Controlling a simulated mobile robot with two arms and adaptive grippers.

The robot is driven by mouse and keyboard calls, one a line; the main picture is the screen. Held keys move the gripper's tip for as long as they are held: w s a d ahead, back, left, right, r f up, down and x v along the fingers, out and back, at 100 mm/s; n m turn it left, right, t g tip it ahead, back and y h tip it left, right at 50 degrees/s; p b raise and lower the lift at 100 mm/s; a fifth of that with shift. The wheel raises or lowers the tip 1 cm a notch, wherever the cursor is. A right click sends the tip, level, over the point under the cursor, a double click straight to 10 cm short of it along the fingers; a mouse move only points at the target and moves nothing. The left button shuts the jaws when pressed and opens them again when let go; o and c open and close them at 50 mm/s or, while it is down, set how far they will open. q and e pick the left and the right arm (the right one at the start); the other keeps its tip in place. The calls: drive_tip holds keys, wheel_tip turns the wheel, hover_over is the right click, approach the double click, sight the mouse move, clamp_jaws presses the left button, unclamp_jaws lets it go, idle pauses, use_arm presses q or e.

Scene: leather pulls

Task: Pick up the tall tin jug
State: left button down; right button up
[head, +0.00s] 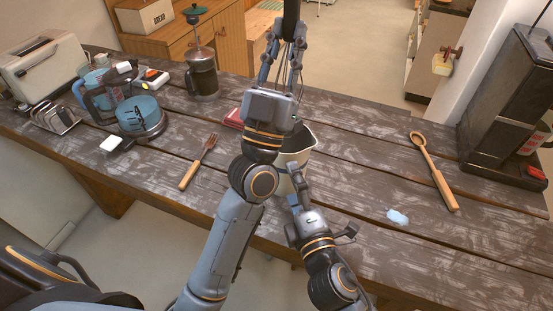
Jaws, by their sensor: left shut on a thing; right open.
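A pale, cream-coloured jug (301,157) with a dark inside stands on the wooden table in the middle of the head view. It looks like the tin jug. Much of its left side is hidden behind my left arm. My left gripper (283,52) is beyond the jug, raised, and shut on a dark, long-handled thing (291,14) with thin wires, perhaps a whisk. My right gripper (318,205) is open at the near side of the jug, with one finger in front of its lower body. I cannot tell whether that finger touches it.
A fork (198,162) lies left of my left arm, and a red thing (235,118) lies partly behind it. A wooden spoon (434,173) and a pale blue patch (397,216) are to the right. A French press (202,75), glass kettle (139,115), toaster (42,68) and dark machine (505,105) stand around.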

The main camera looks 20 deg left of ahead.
drive_tip(key=shift+g+y, duration=0.5)
drive_tip(key=s+a, duration=0.3)
drive_tip(key=shift+s+f, duration=0.15)
drive_tip(key=shift+f, duration=0.1)
drive_tip(key=shift+s+a, duration=0.15)
drive_tip(key=shift+a, duration=0.15)
drive_tip(key=x, duration=1)
drive_tip(key=shift+a+f, duration=0.1)
drive_tip(key=shift+a, duration=0.3)
drive_tip(key=shift+w+a+f, duration=0.15)
drive_tip(key=shift+w+a, duration=0.2)
drive_tip(key=shift+w, duration=0.2)
drive_tip(key=shift+s+d, duration=0.1)
drive_tip(key=c, duration=0.9)
